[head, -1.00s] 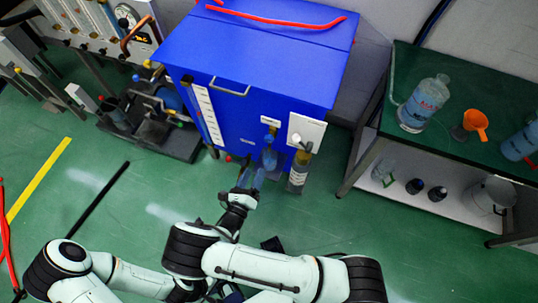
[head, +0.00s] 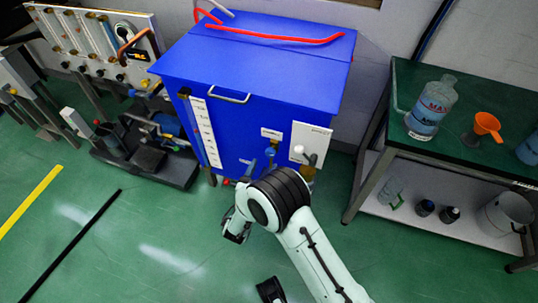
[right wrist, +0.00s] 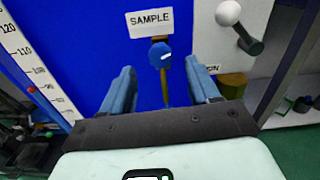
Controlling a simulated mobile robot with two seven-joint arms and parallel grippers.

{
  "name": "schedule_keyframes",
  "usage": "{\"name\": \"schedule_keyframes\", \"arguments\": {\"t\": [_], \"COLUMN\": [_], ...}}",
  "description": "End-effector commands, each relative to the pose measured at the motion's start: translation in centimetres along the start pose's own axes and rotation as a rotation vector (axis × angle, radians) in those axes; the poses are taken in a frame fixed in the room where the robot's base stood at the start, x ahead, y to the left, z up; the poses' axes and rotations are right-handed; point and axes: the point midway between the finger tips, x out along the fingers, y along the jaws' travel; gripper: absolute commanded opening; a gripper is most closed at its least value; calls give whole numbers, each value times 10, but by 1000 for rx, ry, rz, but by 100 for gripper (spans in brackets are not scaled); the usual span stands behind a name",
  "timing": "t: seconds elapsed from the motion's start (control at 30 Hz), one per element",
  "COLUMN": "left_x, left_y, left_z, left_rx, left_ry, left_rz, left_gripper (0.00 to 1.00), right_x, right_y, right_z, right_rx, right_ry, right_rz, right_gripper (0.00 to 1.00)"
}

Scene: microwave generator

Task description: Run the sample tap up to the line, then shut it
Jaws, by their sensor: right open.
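The sample tap (head: 270,152) is on the front of the blue cabinet (head: 240,125), under a small white label. In the right wrist view the label (right wrist: 150,22) reads SAMPLE, and the tap's round blue knob (right wrist: 160,56) sits on a brass body. My right gripper (right wrist: 161,80) is open, with one blue finger on each side of the tap. I cannot tell whether either finger touches it. A fill line cannot be made out. My left gripper is not in view.
A white-knobbed lever (right wrist: 228,13) is on a white plate right of the tap, with a brass-coloured cylinder (right wrist: 232,86) below. A numbered scale (head: 203,130) is at the left. A bench (head: 480,150) with bottles and an orange funnel (head: 487,125) stands at right.

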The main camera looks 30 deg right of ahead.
Motion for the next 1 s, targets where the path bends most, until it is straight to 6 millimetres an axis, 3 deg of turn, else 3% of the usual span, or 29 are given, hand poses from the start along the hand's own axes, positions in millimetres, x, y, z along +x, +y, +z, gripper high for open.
{"name": "schedule_keyframes", "arguments": {"t": [0.1,0.3,0.73,0.77,0.9,0.93,1.0], "left_x": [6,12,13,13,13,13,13], "left_y": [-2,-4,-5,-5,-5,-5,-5], "left_z": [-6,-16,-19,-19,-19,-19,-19], "left_rx": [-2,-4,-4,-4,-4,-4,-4], "left_ry": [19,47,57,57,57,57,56], "left_rz": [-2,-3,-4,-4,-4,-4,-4], "left_gripper": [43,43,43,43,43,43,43], "right_x": [26,54,65,65,65,65,65], "right_y": [-1,0,0,0,0,0,0], "right_z": [-2,-2,0,0,0,0,0], "right_rx": [1,-2,-3,-3,-3,-3,-2], "right_ry": [-1,0,0,1,1,1,0], "right_rz": [-4,-2,1,1,1,0,0], "right_gripper": [61,61,61,57,12,5,5]}}
